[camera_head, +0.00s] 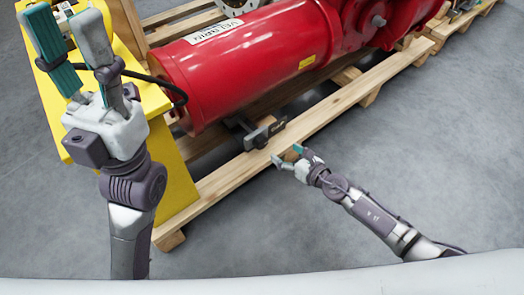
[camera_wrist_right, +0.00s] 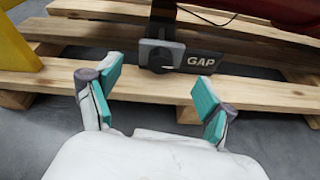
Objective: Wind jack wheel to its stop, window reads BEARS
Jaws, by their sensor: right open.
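A dark jack (camera_head: 262,132) stands on the wooden pallet under the red cylinder. In the right wrist view its grey wheel-like part (camera_wrist_right: 160,53) faces me, beside a dark plate (camera_wrist_right: 197,61) that reads GAP. How far the wheel is wound cannot be told. My right gripper (camera_head: 287,154) is open and empty, just in front of the jack. In the right wrist view its two teal-padded fingers (camera_wrist_right: 158,85) stand wide apart, with the wheel beyond them and apart from them. My left gripper (camera_head: 65,18) is open, raised over the yellow stand at the left.
The red actuator cylinder (camera_head: 245,62) lies above the pallet (camera_head: 330,112), whose front board runs between my right gripper and the jack. A yellow stand (camera_head: 172,190) is at the left, with a black cable. The grey floor (camera_head: 420,150) at right is clear.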

